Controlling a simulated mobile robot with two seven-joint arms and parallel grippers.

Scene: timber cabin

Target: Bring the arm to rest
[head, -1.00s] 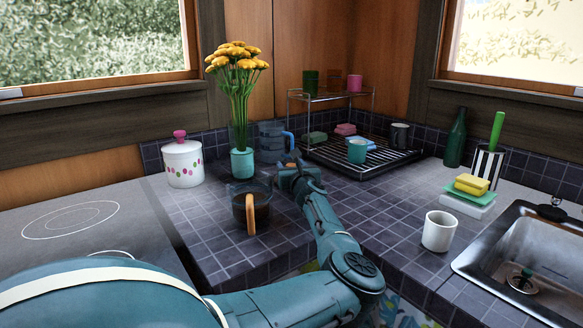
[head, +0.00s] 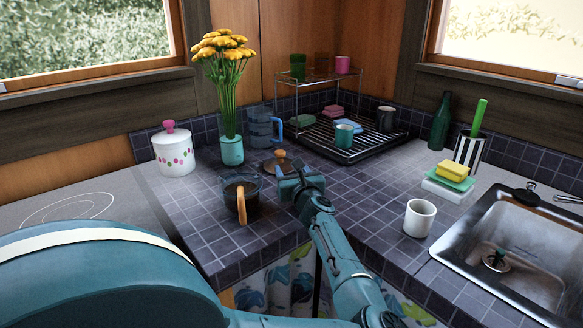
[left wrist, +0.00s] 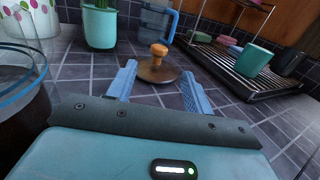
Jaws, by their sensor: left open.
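My left gripper (head: 296,183) is open and empty, low over the tiled counter. In the left wrist view its two fingers (left wrist: 158,82) point at a dark round lid with an orange knob (left wrist: 158,62). The lid lies on the counter just beyond the fingertips, apparently clear of them. In the head view the lid (head: 280,163) shows just behind the gripper. A glass pot of dark liquid with an orange handle (head: 241,205) stands left of the gripper. My right gripper is in neither view.
A teal vase of yellow flowers (head: 232,151), a blue-handled jug (head: 261,131) and a dotted canister (head: 173,153) stand behind left. A dish rack (head: 345,154) stands behind right. A white mug (head: 419,218) and the sink (head: 505,245) are at right.

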